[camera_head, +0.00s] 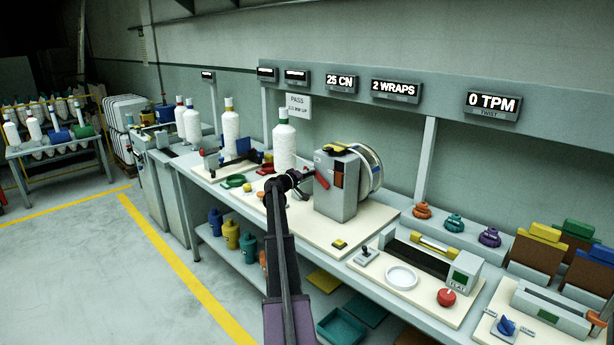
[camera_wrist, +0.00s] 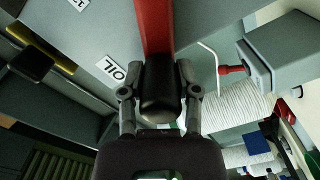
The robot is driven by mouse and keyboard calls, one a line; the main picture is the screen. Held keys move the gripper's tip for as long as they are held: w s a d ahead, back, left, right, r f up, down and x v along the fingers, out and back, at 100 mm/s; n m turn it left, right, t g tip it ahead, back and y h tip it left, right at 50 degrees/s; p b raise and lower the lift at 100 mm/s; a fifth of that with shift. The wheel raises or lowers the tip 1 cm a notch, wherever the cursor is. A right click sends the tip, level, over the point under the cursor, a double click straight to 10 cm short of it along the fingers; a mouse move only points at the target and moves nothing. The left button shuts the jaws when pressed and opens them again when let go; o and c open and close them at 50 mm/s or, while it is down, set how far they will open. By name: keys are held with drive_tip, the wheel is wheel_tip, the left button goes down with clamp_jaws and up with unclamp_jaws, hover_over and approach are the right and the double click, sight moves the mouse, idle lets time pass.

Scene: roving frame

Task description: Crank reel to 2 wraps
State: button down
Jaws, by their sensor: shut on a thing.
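The reel machine, a grey box (camera_head: 336,190) with a pale round reel (camera_head: 371,168) on its right side, stands on a cream board on the bench. Its red crank arm (camera_head: 322,180) shows on the left face, and again in the wrist view (camera_wrist: 154,28). My gripper (camera_wrist: 160,95) is shut on the black crank handle (camera_wrist: 160,80), one finger on each side. In the head view my gripper (camera_head: 303,181) is at the machine's left, partly covering the crank. A sign (camera_head: 397,88) above reads "2 WRAPS".
White thread cones (camera_head: 284,148) stand close behind my arm to the left. To the right are a cream board with a white dish (camera_head: 401,277) and red knob (camera_head: 446,297), and coloured knobs (camera_head: 454,222) on the shelf. Other signs read "25 CN" (camera_head: 340,82) and "0 TPM" (camera_head: 492,103).

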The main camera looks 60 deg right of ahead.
drive_tip(key=shift+w+r, duration=0.1)
drive_tip(key=shift+w, duration=0.1)
drive_tip(key=shift+c, duration=1.6)
unclamp_jaws()
drive_tip(key=shift+s, duration=0.1)
drive_tip(key=shift+a, duration=0.15)
drive_tip(key=shift+a, duration=0.6)
drive_tip(key=v, duration=1)
drive_tip(key=shift+w+a, duration=0.2)
drive_tip(key=shift+a, duration=0.05)
